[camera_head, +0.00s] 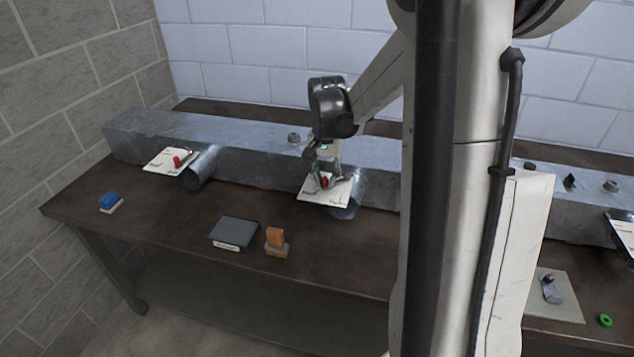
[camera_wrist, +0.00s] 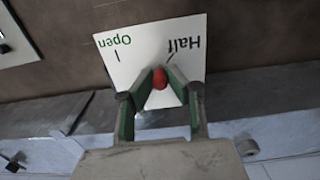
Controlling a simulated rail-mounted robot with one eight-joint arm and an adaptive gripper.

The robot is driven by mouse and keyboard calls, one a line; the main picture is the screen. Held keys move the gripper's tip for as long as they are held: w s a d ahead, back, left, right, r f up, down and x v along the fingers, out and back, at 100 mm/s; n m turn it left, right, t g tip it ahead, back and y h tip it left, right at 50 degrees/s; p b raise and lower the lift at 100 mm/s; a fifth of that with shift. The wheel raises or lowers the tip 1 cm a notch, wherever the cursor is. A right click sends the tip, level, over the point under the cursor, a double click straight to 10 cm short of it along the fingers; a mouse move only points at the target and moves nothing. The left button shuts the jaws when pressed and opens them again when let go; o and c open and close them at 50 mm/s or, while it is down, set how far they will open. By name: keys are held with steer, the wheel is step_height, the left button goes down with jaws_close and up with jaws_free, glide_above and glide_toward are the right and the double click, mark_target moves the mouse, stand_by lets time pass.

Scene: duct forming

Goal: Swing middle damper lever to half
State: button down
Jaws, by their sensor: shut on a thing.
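The middle damper's white plate (camera_head: 313,192) sits on top of a short round duct stub (camera_head: 346,209) at the front of the long metal duct. In the wrist view the plate (camera_wrist: 135,70) shows "Open" and "Half" upside down, each with a tick. My gripper (camera_head: 325,181) is over this plate, shut on the red lever knob (camera_wrist: 160,79). The knob is between the fingertips (camera_wrist: 160,82), near the Half tick and well away from the Open tick. The rest of the lever and the lower plate are hidden behind the fingers.
The left damper plate (camera_head: 165,161) has its own red-knobbed lever; another plate (camera_head: 622,232) stands at the far right. A dark box (camera_head: 234,232), an orange block (camera_head: 275,237) and a blue block (camera_head: 109,200) lie on the brown bench. The duct (camera_head: 240,155) runs behind.

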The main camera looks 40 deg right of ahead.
stand_by(0.3)
steer(key=c, duration=1.7)
jaws_free()
step_height(320, 180, up, 12)
